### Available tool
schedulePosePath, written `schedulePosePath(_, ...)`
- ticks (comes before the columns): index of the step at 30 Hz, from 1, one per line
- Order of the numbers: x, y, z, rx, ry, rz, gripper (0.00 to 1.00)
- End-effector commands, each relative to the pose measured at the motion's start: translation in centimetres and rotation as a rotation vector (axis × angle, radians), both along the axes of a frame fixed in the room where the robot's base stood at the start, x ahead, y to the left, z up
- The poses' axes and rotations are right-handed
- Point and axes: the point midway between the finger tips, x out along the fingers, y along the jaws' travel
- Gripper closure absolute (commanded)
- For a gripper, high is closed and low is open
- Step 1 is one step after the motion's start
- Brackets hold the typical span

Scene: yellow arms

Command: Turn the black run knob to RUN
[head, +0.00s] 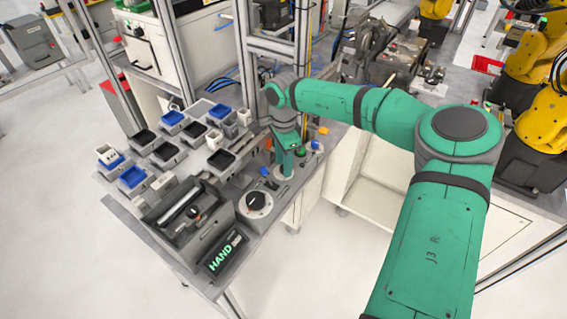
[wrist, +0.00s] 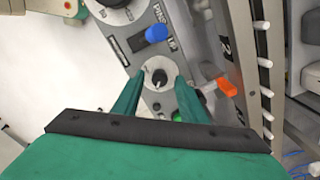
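A small black knob (wrist: 158,78) on a round white dial shows between my fingertips in the wrist view. Its marks are too small to read, so I cannot confirm that it is the run knob. My gripper (wrist: 159,80) is open, one green finger to each side of the knob, with gaps visible. I cannot tell how far above it the tips are. In the head view my gripper (head: 286,168) points down at the panel and largely hides this knob. A larger white dial with a black centre (head: 255,202) lies nearer the front. A display (head: 222,254) reads HAND.
A blue knob (wrist: 156,33) sits beside the dial. An orange part (wrist: 227,87) and a green button (head: 300,152) are close by. An open grey box (head: 190,222) and several small bins (head: 163,153) stand to the left. A metal post (head: 243,60) rises behind.

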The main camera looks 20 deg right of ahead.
Motion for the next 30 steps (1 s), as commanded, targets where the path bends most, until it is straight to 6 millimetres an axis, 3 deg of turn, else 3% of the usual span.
schedulePosePath(11, -0.01, -0.01, -0.64, 0.000, 0.000, 0.000, 0.61)
schedulePosePath(16, -0.01, 0.00, -0.63, 0.000, 0.000, 0.000, 0.97)
schedulePosePath(17, -0.01, 0.00, -0.63, 0.000, 0.000, 0.000, 1.00)
schedulePosePath(30, -0.02, 0.01, -0.61, 0.000, 0.001, -0.078, 1.00)
